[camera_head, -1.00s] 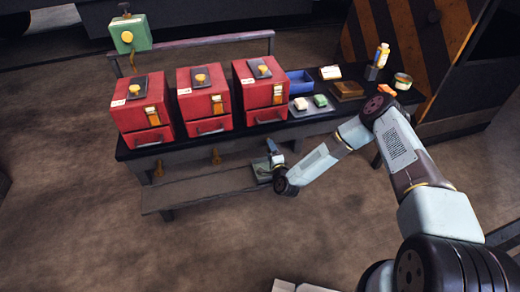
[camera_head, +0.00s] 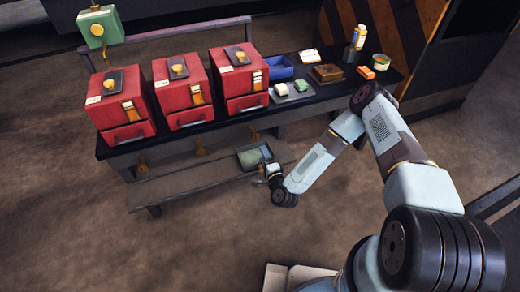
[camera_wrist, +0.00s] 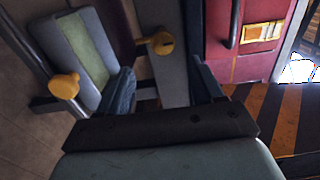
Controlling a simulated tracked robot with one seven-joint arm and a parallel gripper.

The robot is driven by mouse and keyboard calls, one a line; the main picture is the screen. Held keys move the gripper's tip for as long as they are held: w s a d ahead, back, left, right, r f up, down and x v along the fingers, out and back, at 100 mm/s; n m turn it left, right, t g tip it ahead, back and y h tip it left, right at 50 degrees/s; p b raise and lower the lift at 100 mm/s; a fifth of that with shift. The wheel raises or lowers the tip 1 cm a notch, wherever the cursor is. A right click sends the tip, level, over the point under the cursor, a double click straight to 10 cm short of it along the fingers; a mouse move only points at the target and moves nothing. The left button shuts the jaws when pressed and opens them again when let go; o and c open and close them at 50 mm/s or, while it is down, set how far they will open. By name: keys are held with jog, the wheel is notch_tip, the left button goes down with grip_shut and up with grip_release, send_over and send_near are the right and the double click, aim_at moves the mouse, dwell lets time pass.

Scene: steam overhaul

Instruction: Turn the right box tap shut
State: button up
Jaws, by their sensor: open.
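The right red box (camera_head: 240,80) stands on the dark bench, with a yellow knob on its top. Under the bench's front edge hang small brass-yellow taps; the right one (camera_head: 253,132) is small and its handle angle is unclear in the head view. In the wrist view a yellow tap (camera_wrist: 161,43) shows beyond and between my two fingertips, below a red box front (camera_wrist: 245,45). My gripper (camera_wrist: 162,70) is open with nothing between its fingers. In the head view my gripper (camera_head: 266,172) is low, in front of the bench, apart from the right tap.
A tray with a green pad (camera_head: 254,156) lies on the lower shelf (camera_head: 185,183). A yellow knob (camera_wrist: 64,86) is left of my fingers in the wrist view. Two more red boxes (camera_head: 182,90) stand left. Floor in front is clear.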

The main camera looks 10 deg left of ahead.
jog(key=shift+v, duration=1.05)
jog(key=shift+w, duration=0.1)
